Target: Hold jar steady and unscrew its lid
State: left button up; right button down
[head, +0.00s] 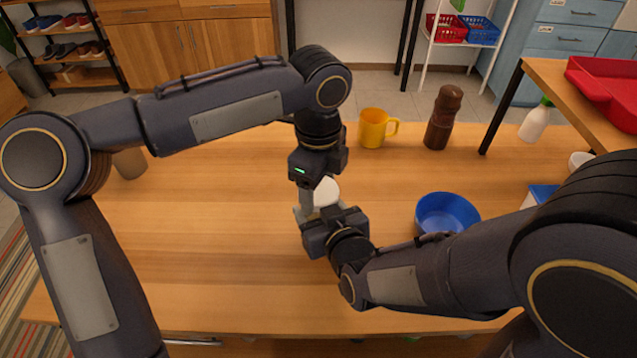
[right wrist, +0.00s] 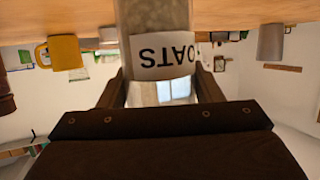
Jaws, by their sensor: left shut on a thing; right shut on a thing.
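A jar (right wrist: 160,22) stands on the wooden table, its white label reading OATS, upside down in the right wrist view. Its round white lid (head: 326,191) shows in the head view between my two grippers. My left gripper (head: 316,196) points down from above at the lid, with one finger visible at its left side, and is shut on it. My right gripper (head: 318,214) comes in low from the front right and is shut on the jar; its fingers show on both sides of it in the right wrist view (right wrist: 160,85). The grippers hide most of the jar in the head view.
A yellow mug (head: 373,129) and a brown mill (head: 443,118) stand behind on the table. A blue bowl (head: 446,214) is right of the jar. A white bottle (head: 535,121) stands far right; a grey cup (head: 129,163) stands at left. The table's left middle is clear.

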pick_arm(q)
jog(key=o, duration=1.1)
jog(key=shift+r, duration=2.3)
jog(key=shift+c, duration=0.5)
notch_tip(320, 180, up, 3)
jog(key=m, duration=0.3)
jog(key=shift+f, duration=3.8)
jog(key=c, duration=1)
jog(key=n, duration=0.3)
